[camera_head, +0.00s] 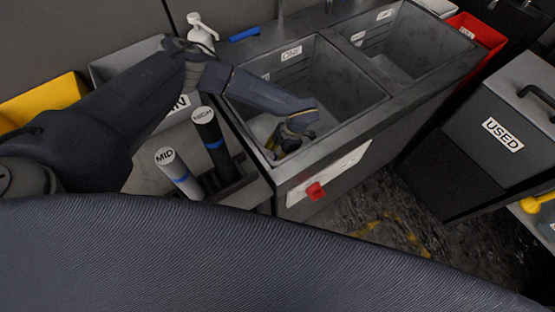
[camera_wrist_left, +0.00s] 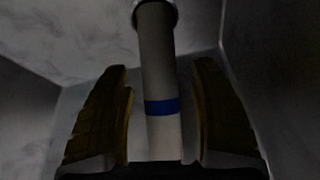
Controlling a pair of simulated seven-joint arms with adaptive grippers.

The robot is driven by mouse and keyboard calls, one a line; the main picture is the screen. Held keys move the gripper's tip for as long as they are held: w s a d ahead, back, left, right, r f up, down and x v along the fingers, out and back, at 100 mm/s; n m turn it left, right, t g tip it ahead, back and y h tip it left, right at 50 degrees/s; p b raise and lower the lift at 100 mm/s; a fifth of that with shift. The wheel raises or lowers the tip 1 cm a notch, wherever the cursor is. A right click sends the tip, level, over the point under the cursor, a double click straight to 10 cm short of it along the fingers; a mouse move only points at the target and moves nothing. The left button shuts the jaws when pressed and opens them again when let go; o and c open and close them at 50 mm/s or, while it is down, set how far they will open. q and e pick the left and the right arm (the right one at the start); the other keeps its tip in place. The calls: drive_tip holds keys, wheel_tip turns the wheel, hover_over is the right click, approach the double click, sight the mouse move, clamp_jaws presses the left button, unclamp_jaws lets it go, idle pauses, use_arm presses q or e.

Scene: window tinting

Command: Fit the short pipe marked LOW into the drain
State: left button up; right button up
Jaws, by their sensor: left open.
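My left gripper (camera_head: 284,148) reaches down inside the basin marked ONE (camera_head: 345,118), near its front left wall. In the left wrist view its fingers (camera_wrist_left: 162,68) are open, one on each side of a light pipe with a blue band (camera_wrist_left: 158,80). The pipe's far end meets a round, pale-rimmed ring (camera_wrist_left: 155,14); I cannot tell how deep it sits. No marking on this pipe shows, and the head view does not show it. Pipes marked MID (camera_head: 178,172) and HIGH (camera_head: 210,138) stand in a dark rack (camera_head: 232,188). My right gripper is not in view.
A second basin (camera_head: 405,45) lies to the right of the first. A box marked USED (camera_head: 490,150) stands at right. A white bottle (camera_head: 201,32) and a yellow bin (camera_head: 45,98) are at left.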

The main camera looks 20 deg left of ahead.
use_arm(q)
drive_tip(key=shift+s+a+f, duration=0.1)
drive_tip(key=shift+f, duration=0.3)
clamp_jaws()
